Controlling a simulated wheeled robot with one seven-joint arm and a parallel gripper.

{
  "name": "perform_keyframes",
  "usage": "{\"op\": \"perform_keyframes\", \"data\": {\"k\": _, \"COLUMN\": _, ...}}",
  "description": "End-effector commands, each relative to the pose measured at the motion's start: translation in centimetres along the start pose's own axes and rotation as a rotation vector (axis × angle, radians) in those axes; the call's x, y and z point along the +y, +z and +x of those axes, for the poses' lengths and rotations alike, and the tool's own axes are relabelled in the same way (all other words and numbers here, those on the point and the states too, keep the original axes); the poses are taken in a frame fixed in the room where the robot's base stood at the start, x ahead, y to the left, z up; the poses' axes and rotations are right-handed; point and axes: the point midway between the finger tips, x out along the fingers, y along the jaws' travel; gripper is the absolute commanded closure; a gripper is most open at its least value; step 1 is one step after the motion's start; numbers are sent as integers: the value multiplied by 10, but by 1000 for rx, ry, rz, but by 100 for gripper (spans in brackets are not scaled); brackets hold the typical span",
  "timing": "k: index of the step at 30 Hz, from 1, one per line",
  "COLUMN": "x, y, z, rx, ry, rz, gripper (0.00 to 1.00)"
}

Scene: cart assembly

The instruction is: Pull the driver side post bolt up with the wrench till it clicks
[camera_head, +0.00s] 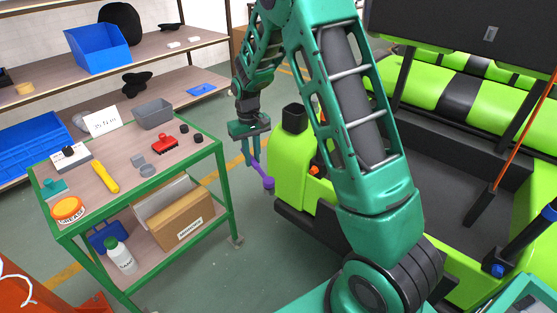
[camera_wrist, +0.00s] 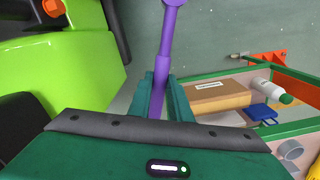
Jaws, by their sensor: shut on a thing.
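My gripper (camera_head: 250,156) hangs from the green arm between the green-framed table and the lime-green cart. It is shut on the purple wrench (camera_head: 264,178), which slants down to a round head. In the wrist view the wrench (camera_wrist: 165,70) runs up from between the fingers of my gripper (camera_wrist: 165,95). The wrench is in the air, apart from the cart. An orange bolt (camera_head: 314,170) shows on the cart's near side, partly behind my arm. An orange bolt head also shows in the wrist view (camera_wrist: 53,8). I cannot tell which bolt is the driver side post bolt.
The cart body (camera_head: 287,160) stands close right of my gripper. Shelves stand behind. Floor is clear between table and cart.

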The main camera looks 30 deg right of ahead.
Motion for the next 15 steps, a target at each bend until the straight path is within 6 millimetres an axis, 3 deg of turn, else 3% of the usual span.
{"op": "perform_keyframes", "data": {"k": 5, "x": 7, "y": 6, "z": 12, "rx": 23, "ry": 9, "rz": 50, "gripper": 100}}
{"op": "perform_keyframes", "data": {"k": 15, "x": 26, "y": 47, "z": 81, "rx": 263, "ry": 175, "rz": 396, "gripper": 100}}
